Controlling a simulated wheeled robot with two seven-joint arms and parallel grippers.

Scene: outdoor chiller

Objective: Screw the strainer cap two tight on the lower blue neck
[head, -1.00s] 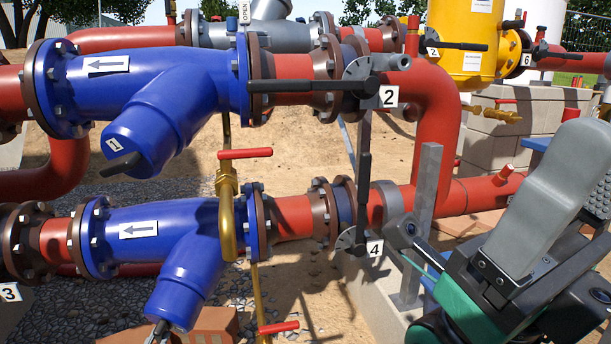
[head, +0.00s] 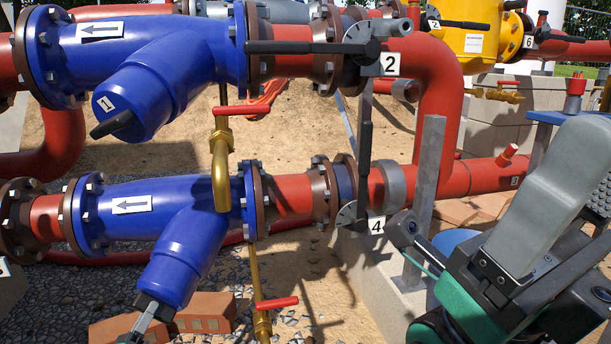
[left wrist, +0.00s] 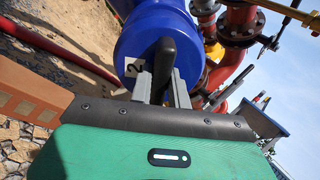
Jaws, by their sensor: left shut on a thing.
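The blue strainer cap two (head: 172,278) sits on the lower end of the slanted neck (head: 188,225) of the lower blue strainer. Its label 2 and its black handle (left wrist: 165,58) show in the left wrist view, where the blue cap (left wrist: 150,35) faces me. My left gripper (head: 148,310) is below the cap, with its fingers (left wrist: 162,85) on either side of the handle and shut on it. The seam between cap and neck is not clear. My right arm is at the right of the head view; its gripper's jaws (head: 425,252) cannot be made out clearly.
The upper blue strainer with cap one (head: 130,105) hangs above. A brass pipe with a red-handled valve (head: 276,303) stands right of the lower neck. Bricks (head: 205,312) lie behind my left gripper. Valve lever 4 (head: 365,165) and a grey post (head: 428,190) are further right.

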